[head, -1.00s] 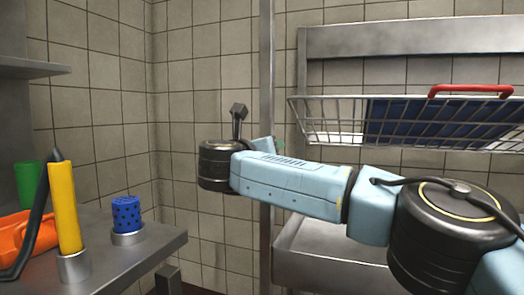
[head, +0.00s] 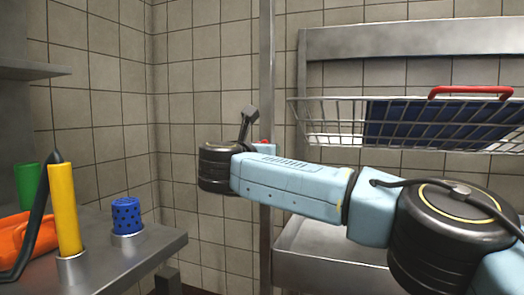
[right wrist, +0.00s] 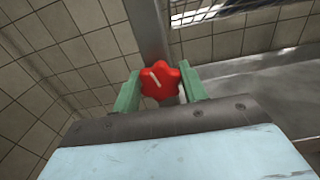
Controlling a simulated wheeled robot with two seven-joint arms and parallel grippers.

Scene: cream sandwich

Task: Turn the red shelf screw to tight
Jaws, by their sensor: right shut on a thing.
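The red shelf screw (right wrist: 161,88) is a lobed red knob with a pale line on its face, in front of the metal post. In the right wrist view the line slants from upper left to lower right. My right gripper (right wrist: 160,82) has one green finger on each side of the knob and is shut on it. In the head view only a small red bit of the screw (head: 264,142) shows beyond my right wrist, and the fingers are mostly hidden there. My left gripper is in neither view.
The metal post (head: 266,70) runs upright beside my right wrist. A steel counter (head: 160,250) at the left holds a blue dotted cup (head: 127,214) and a yellow cylinder (head: 65,208).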

